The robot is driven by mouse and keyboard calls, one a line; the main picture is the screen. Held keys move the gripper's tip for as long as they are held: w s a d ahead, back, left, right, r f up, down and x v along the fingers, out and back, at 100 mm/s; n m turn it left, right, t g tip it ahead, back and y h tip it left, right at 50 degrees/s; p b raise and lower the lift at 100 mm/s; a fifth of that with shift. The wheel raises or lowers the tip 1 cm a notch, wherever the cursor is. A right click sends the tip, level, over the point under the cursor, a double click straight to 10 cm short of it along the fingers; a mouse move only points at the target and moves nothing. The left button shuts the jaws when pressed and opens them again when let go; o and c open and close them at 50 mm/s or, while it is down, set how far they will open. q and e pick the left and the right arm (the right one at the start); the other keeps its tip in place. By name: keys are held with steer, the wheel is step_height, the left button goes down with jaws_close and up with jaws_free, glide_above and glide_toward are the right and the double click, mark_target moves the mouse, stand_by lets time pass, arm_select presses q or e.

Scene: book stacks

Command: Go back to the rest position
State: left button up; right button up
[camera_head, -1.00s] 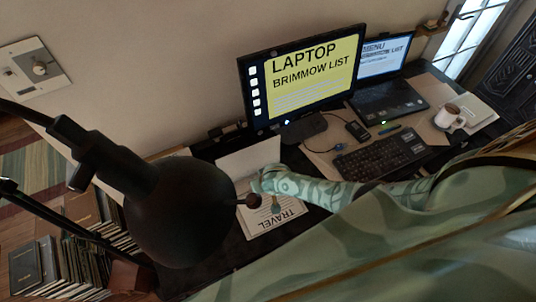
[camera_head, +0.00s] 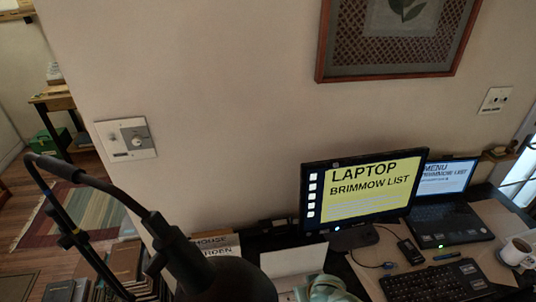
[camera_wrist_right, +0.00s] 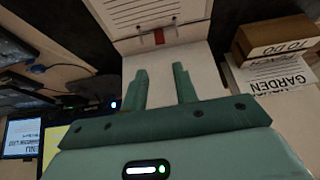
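My right gripper (camera_wrist_right: 161,82) shows in the right wrist view. Its two green fingers stand apart with nothing between them, over a white sheet or folder (camera_wrist_right: 158,65). In the head view, a small pale green piece of my right arm (camera_head: 328,289) shows at the bottom edge, next to a white sheet (camera_head: 293,261) on the dark desk. The right gripper's fingers are hidden there. My left gripper is in neither current view.
A black lamp (camera_head: 215,274) fills the lower middle foreground. A monitor (camera_head: 365,190), laptop (camera_head: 446,222), keyboard (camera_head: 436,281) and mug (camera_head: 516,252) stand on the desk at right. Books (camera_head: 126,262) are stacked at lower left. The wrist view shows a GARDEN sheet (camera_wrist_right: 288,76) and wooden box (camera_wrist_right: 262,38).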

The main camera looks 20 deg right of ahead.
steer(key=s+a+r+n+t, duration=0.15)
steer(key=s+r+n, duration=0.35)
steer(key=r, duration=0.6)
steer(key=s+d+r+n+h, duration=0.1)
steer(key=s+d+r+h, duration=0.1)
steer(key=s+d+r, duration=0.35)
steer(key=s+d+r+n+h, duration=0.2)
steer(key=d+r, duration=0.1)
steer(key=r, duration=0.5)
steer(key=s+a+f+g+y+b, duration=0.1)
steer(key=s+a+f+g+b, duration=0.35)
steer(key=f, duration=1.65)
steer(key=s+f+t+y+b, duration=0.15)
steer(key=f+b, duration=0.65)
steer(key=f, duration=1.3)
steer(key=s+f+m+g+y+b, duration=0.1)
steer(key=s+f+m+g+b, duration=0.2)
steer(key=s+f+b, duration=0.5)
steer(key=s+f, duration=1)
steer(key=f, duration=0.3)
steer(key=shift+s+f+m+y+b, duration=0.25)
steer(key=shift+s+m+y+b, duration=0.05)
steer(key=shift+s+y, duration=0.05)
steer(key=shift+d, duration=0.1)
